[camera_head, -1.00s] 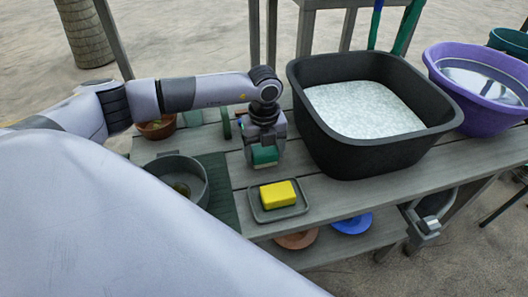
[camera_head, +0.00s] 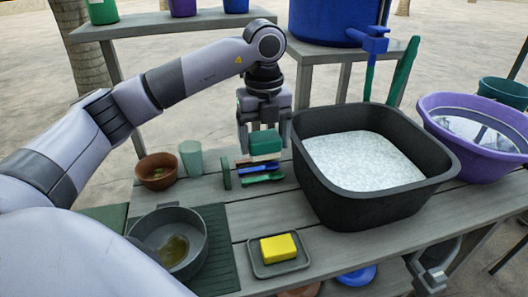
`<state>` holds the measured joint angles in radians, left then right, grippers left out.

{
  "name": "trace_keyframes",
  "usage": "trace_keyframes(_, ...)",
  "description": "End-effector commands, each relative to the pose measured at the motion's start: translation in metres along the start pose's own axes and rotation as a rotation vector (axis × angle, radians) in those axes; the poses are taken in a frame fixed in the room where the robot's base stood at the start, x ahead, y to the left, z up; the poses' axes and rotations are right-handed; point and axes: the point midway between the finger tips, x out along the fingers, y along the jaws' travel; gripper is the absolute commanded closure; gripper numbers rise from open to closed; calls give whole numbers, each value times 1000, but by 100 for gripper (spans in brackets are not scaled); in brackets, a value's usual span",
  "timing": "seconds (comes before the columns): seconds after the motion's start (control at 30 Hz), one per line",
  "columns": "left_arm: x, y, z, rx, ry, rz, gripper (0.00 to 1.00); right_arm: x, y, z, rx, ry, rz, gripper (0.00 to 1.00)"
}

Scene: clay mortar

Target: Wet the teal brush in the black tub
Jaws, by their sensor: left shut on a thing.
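My left gripper (camera_head: 265,130) points down just left of the tub. It is shut on the teal brush (camera_head: 266,144), seen as a teal block low between the fingers. The brush appears raised above the table and is outside the tub, near its left rim. Its underside is hard to make out.
Blue and green tools (camera_head: 256,170) lie below the held brush. A yellow sponge (camera_head: 278,247) sits on a grey dish (camera_head: 270,268). A dark pot (camera_head: 196,218) and terracotta bowl (camera_head: 157,178) stand left; a purple basin (camera_head: 455,135) stands right of the tub.

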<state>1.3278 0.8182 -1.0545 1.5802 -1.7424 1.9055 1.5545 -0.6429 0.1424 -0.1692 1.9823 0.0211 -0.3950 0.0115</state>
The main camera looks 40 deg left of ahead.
Motion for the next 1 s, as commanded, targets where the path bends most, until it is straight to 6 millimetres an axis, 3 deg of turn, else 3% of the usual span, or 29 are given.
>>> trace_keyframes(0.3,-3,0,0,0,0,-1,54,0,0,-1,0,2,1,57)
trace_keyframes(0.33,-3,0,0,0,0,-1,33,0,0,-1,0,2,1,57)
trace_keyframes(0.4,-3,0,0,0,0,-1,48,0,0,-1,0,2,1,57)
trace_keyframes(0.63,-1,-1,-2,67,-1,0,48,0,0,-1,0,3,1,57)
trace_keyframes(0.77,4,-2,-6,242,-3,3,48,-1,0,-1,0,3,1,57)
trace_keyframes(1.0,16,-5,-17,727,-8,8,48,-1,1,-1,-1,2,1,57)
